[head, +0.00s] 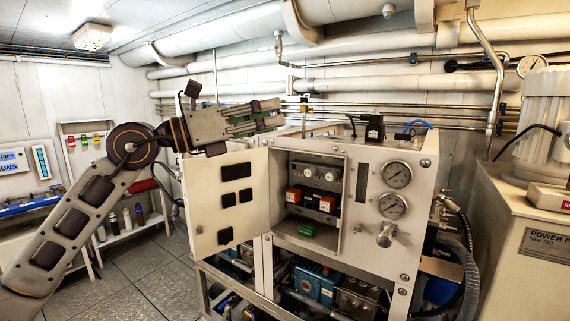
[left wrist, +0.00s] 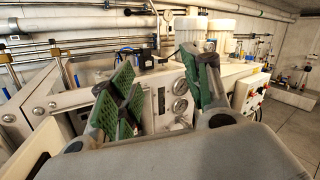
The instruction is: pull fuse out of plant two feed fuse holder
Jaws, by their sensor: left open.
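The watermaker's electrical box (head: 348,215) stands open, its white door (head: 225,200) swung out to the left. Inside, a row of small pale round fittings (head: 316,174) sits above black parts flanked by two orange-and-white blocks (head: 293,195) (head: 327,204). The labels are too small to read, so I cannot tell which part is the plant two feed fuse holder, and no separate fuse is clear. My left gripper (head: 268,113) is open and appears empty, above the top edge of the box. Its green-padded fingers (left wrist: 160,88) stand apart in the left wrist view. My right gripper is in neither view.
Right of the opening are two gauges (head: 396,175) (head: 392,207) and a knob (head: 386,236). A black fitting (head: 374,129) stands on top of the machine. Pipes run behind it. A large grey cabinet (head: 540,235) stands at right. Clear floor (head: 140,275) lies left.

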